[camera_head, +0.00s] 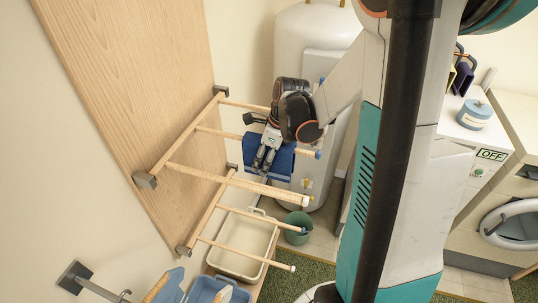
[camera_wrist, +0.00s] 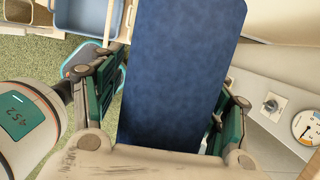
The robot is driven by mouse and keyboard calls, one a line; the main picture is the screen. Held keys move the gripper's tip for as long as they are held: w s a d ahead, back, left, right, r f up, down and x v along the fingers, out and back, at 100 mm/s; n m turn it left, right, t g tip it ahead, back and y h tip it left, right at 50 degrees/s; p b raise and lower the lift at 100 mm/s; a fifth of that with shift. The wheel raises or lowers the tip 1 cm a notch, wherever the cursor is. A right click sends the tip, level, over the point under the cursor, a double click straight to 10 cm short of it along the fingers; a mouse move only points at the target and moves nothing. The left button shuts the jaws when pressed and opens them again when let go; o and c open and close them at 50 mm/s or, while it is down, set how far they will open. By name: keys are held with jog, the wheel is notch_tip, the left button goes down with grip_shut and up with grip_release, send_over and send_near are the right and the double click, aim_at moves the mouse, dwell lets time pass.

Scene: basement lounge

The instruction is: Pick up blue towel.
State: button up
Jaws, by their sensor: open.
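The blue towel (camera_head: 280,163) hangs over a wooden bar of the wall-mounted drying rack in the head view. My gripper (camera_head: 264,161) is in front of it, pointing down, and covers part of it. In the wrist view the blue towel (camera_wrist: 180,70) fills the middle as a broad dark-blue strip. It lies between the two spread green-padded fingers of my gripper (camera_wrist: 168,100). The gripper is open. Whether the fingers touch the towel, I cannot tell.
The rack's wooden bars (camera_head: 232,181) stick out from a wooden wall panel (camera_head: 135,75). Below are a cream basin (camera_head: 242,265), a green bucket (camera_head: 297,236) and blue tubs (camera_head: 205,289). A white tank (camera_head: 308,40) stands behind. A washing machine (camera_head: 510,222) stands at right.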

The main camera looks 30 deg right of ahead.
jog(key=c, duration=1.2)
jog(key=shift+c, duration=0.2)
